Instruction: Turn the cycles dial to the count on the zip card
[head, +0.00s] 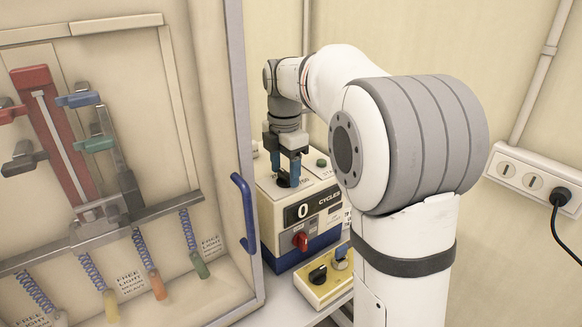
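A cream and blue machine box (268,219) stands right of the cabinet. Its front has a black display (303,211) reading 0 beside the word CYCLES. A red knob (300,241) sits below the display. My gripper (289,182) points down at the top of the box, with blue fingertips low over a dark spot there. Whether a dial is between the fingers, and whether they touch it, I cannot tell. A white printed card (346,217) shows partly at the box's right, cut off by my arm; its print is unreadable. I cannot identify the zip card.
A clear-fronted cabinet with a blue handle (244,213) fills the left, with clamps, springs and labels inside. A green button (321,162) is on the box top. A yellow box (325,285) with a black knob stands in front. A wall socket (533,180) is at right.

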